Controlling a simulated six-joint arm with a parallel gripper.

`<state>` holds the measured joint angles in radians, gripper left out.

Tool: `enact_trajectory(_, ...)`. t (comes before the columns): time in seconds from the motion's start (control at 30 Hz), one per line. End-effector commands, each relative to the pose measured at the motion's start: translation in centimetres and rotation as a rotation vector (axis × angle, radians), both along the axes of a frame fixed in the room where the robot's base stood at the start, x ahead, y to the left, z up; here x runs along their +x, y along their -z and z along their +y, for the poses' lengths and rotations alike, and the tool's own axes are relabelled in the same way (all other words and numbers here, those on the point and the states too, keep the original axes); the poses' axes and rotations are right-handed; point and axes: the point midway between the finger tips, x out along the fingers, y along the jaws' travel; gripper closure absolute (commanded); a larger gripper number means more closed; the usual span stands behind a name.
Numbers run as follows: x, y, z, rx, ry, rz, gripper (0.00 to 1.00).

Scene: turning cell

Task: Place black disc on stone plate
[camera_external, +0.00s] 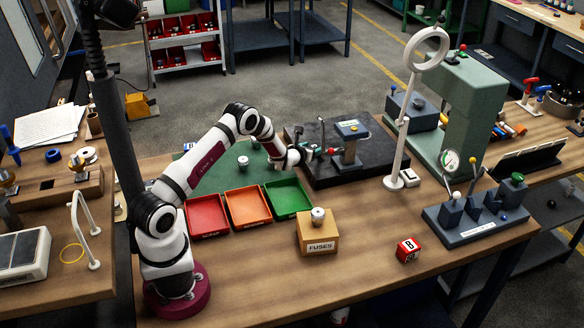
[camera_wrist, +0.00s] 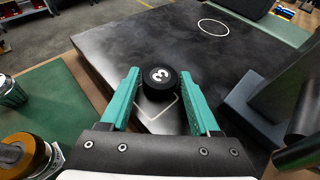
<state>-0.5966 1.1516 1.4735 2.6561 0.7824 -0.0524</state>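The dark stone plate (camera_wrist: 110,42) lies below; part of a white square outline shows near the disc, and a white circle outline lies farther back. I cannot tell whether the disc touches the plate. In the external view my gripper (camera_external: 304,155) is at the left part of the stone plate (camera_external: 322,179). The disc is not clear there.
A dial stand (camera_external: 350,131) stands on the plate, right of my gripper. A white ring post (camera_external: 397,150) rises beyond its right edge. Red, orange and green trays (camera_external: 288,199), a FUSES box (camera_external: 317,236) and a red block (camera_external: 407,250) are in front.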

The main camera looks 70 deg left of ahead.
Motion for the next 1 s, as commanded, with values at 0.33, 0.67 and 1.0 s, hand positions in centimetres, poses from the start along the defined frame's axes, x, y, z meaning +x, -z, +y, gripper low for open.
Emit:
enact_trajectory(0.33,0.0,-0.1,0.0,0.0,0.0,0.0,0.16)
enact_trajectory(0.67,-3.4,-2.5,-3.5,0.0,0.001,0.001,0.16)
enact_trajectory(1.0,-7.7,-4.9,-7.7,0.0,0.001,0.0,0.16)
